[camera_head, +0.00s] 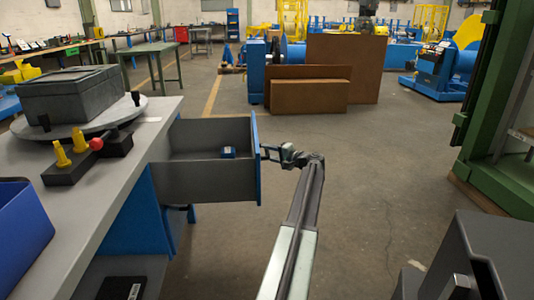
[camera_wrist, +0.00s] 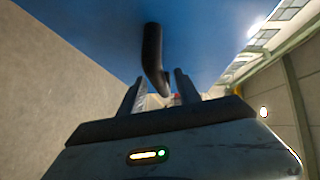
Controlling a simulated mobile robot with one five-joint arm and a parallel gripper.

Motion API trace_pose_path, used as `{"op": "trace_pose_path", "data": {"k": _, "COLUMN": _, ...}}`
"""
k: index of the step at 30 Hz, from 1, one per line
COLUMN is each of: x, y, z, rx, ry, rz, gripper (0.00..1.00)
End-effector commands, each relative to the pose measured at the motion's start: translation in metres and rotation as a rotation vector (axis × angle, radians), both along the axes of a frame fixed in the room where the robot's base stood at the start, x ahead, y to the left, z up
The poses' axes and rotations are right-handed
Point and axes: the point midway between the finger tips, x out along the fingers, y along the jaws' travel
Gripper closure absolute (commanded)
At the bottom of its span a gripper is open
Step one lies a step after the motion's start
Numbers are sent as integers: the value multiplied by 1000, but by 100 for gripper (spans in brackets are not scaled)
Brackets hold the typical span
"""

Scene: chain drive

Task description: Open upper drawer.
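The upper drawer (camera_head: 205,180) is grey with a blue front panel (camera_head: 257,165). In the head view it stands pulled well out to the right of the workbench. In the wrist view the blue front (camera_wrist: 90,30) fills the top, with a dark bar handle (camera_wrist: 152,55) on it. My gripper (camera_head: 270,153) is at the outer face of the drawer front. In the wrist view my gripper (camera_wrist: 160,90) has its two fingers apart, with the handle's near end between them and gaps visible on both sides. Whether a finger touches the handle cannot be told.
A small blue object (camera_head: 228,152) lies in the drawer. The workbench top (camera_head: 155,115) carries a grey box (camera_head: 75,93), a fixture with yellow and red knobs (camera_head: 85,160) and a blue bin (camera_head: 20,220). A green frame (camera_head: 495,110) stands right.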

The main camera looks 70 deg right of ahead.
Motion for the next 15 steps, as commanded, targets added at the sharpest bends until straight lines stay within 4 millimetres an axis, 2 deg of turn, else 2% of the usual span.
{"op": "trace_pose_path", "data": {"k": 9, "x": -56, "y": 19, "z": 10, "rx": 0, "ry": -2, "rz": -4, "gripper": 60}}
{"op": "trace_pose_path", "data": {"k": 12, "x": -66, "y": 22, "z": 10, "rx": 0, "ry": -2, "rz": -4, "gripper": 60}}
{"op": "trace_pose_path", "data": {"k": 15, "x": -67, "y": 22, "z": 10, "rx": 0, "ry": -1, "rz": -1, "gripper": 60}}
